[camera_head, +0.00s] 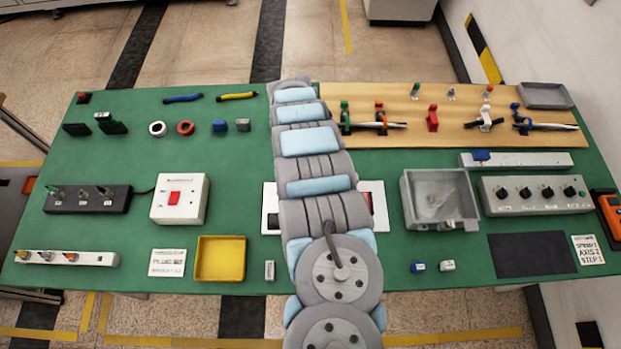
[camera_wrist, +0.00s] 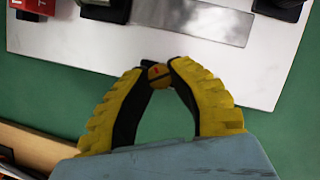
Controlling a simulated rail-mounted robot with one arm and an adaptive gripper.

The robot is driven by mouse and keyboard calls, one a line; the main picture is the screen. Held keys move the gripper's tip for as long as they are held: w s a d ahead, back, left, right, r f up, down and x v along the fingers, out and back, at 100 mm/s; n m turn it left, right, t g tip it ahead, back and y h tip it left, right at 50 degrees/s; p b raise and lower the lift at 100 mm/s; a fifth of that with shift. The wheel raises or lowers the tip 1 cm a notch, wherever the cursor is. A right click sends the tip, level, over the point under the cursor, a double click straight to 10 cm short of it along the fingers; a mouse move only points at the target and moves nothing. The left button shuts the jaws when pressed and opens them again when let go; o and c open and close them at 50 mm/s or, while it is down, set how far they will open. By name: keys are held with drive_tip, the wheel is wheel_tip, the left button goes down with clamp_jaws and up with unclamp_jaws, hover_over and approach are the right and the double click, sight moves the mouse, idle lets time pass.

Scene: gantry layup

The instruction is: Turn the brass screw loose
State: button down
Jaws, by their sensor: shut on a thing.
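The brass screw (camera_wrist: 157,71) shows in the wrist view as a small round brass-coloured head with a red mark, between my fingertips. My gripper (camera_wrist: 158,76) has yellow, black-lined fingers and is shut on it. The fingers hide its sides, and I cannot tell how deep it sits. It appears over the near edge of a white panel (camera_wrist: 50,40). In the head view my arm covers the middle of this panel (camera_head: 269,190) and hides the gripper and the screw.
A grey metal plate (camera_wrist: 190,20) and dark parts sit on the panel. On the green table (camera_head: 230,145), a white switch box (camera_head: 190,210) and yellow tray (camera_head: 220,237) lie left of my arm. A grey open box (camera_head: 408,200) lies right. A wooden board (camera_head: 350,95) is behind.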

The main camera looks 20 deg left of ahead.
drive_tip(key=n, duration=0.2)
drive_tip(key=n+t+p, duration=0.1)
drive_tip(key=n, duration=0.1)
drive_tip(key=shift+s+n+t+h, duration=0.1)
drive_tip(key=shift+n+t+h, duration=0.2)
drive_tip(key=shift+s+n+t+p, duration=0.1)
drive_tip(key=shift+n+t+p, duration=0.65)
drive_tip(key=shift+n, duration=1.25)
drive_tip(key=c, duration=0.9)
unclamp_jaws()
drive_tip(key=shift+a+r, duration=0.1)
drive_tip(key=shift+v, duration=5.9)
drive_tip(key=shift+a, duration=0.15)
